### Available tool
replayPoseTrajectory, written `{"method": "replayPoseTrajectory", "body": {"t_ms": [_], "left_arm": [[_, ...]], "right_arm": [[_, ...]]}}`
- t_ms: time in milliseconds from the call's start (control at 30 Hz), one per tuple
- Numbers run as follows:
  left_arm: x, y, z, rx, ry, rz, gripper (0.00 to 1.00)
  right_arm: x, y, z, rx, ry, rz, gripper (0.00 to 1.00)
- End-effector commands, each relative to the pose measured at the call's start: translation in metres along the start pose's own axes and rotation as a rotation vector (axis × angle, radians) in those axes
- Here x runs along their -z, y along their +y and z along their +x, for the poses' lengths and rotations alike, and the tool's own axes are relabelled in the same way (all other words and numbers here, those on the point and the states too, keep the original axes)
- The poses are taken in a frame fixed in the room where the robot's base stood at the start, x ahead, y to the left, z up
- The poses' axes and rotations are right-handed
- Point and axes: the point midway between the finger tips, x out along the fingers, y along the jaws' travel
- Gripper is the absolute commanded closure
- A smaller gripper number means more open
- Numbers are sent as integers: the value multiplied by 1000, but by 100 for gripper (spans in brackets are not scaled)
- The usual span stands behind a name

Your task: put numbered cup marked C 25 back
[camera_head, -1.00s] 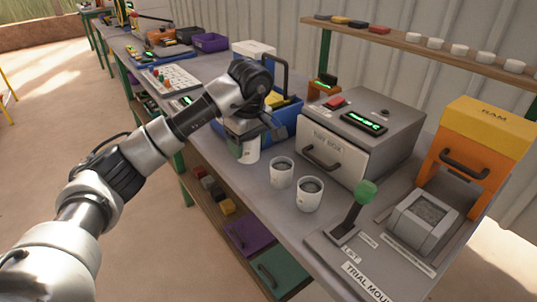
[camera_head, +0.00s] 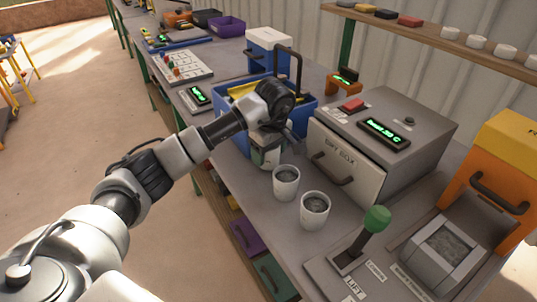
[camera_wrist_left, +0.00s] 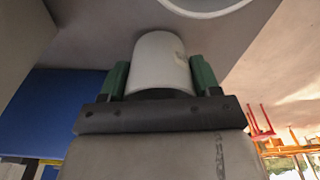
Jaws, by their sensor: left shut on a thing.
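My left gripper (camera_head: 266,155) is shut on a white cup just left of the two standing cups. In the left wrist view this cup (camera_wrist_left: 160,62) sits between the green finger pads (camera_wrist_left: 160,80). In the head view the gripper mostly hides it. Two white cups (camera_head: 286,183) and (camera_head: 315,210) with grey contents stand upright on the bench in front of the dry box. A white rim (camera_wrist_left: 205,12) shows at the top of the wrist view. No cup's marking is readable. My right gripper is not in view.
The grey dry box (camera_head: 345,165) is closed, right of the cups. A blue bin (camera_head: 232,130) stands behind my gripper. Several white pieces (camera_head: 477,42) sit on the back shelf.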

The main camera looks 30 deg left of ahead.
Motion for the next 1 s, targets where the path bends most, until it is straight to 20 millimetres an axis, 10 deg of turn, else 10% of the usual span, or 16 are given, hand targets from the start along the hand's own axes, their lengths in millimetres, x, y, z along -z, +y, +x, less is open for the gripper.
{"method": "replayPoseTrajectory", "body": {"t_ms": [433,467,600,1000], "left_arm": [[-2,0,17,-1,1,1,65],[-2,0,17,-1,1,1,36],[-2,0,16,-1,0,1,15],[-2,0,9,-2,1,1,12]], "right_arm": [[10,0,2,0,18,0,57],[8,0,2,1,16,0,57],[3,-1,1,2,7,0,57],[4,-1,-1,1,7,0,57]]}}
